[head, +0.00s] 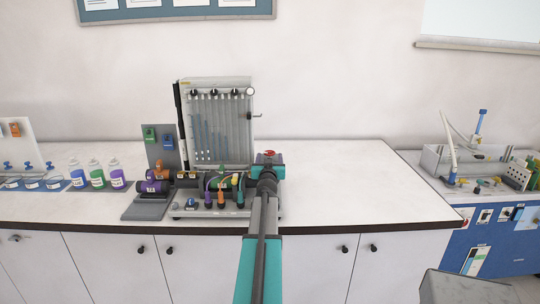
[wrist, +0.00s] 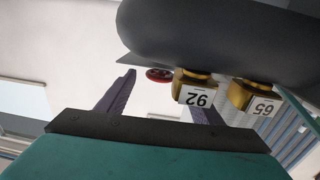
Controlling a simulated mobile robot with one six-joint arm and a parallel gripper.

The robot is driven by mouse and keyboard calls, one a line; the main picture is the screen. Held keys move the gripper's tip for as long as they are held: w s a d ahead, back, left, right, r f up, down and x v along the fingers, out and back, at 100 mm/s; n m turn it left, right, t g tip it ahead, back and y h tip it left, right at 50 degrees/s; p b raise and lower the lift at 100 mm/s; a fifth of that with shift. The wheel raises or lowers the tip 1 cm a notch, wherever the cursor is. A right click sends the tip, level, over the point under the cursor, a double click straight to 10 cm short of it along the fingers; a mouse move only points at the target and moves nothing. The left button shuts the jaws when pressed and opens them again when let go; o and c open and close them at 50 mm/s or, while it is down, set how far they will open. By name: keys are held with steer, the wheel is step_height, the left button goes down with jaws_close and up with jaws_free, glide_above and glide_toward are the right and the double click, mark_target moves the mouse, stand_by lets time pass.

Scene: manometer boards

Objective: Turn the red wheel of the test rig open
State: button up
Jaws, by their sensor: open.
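The red wheel (head: 270,153) shows just beyond my gripper (head: 269,160) in the head view, at the right end of the test rig (head: 180,212). In the wrist view the red wheel (wrist: 158,75) is seen nearly edge-on, ahead of the gap between the fingers of my gripper (wrist: 164,88). The fingers are apart with nothing between them, and the wheel appears clear of them. A brass fitting (wrist: 192,88) with a white number label partly hides the right finger. My arm and gripper hide part of the rig in the head view.
A dark grey rounded body (wrist: 220,40) fills the top of the wrist view, close to the fingers. A second brass fitting (wrist: 252,97) is at right. A manometer board (head: 216,120) stands behind the rig. The white counter (head: 345,185) to the right is clear.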

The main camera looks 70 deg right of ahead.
mark_target(269, 156)
steer(key=shift+x, duration=2.55)
steer(key=shift+c, duration=0.3)
steer(key=c, duration=1)
steer(key=shift+a, duration=0.15)
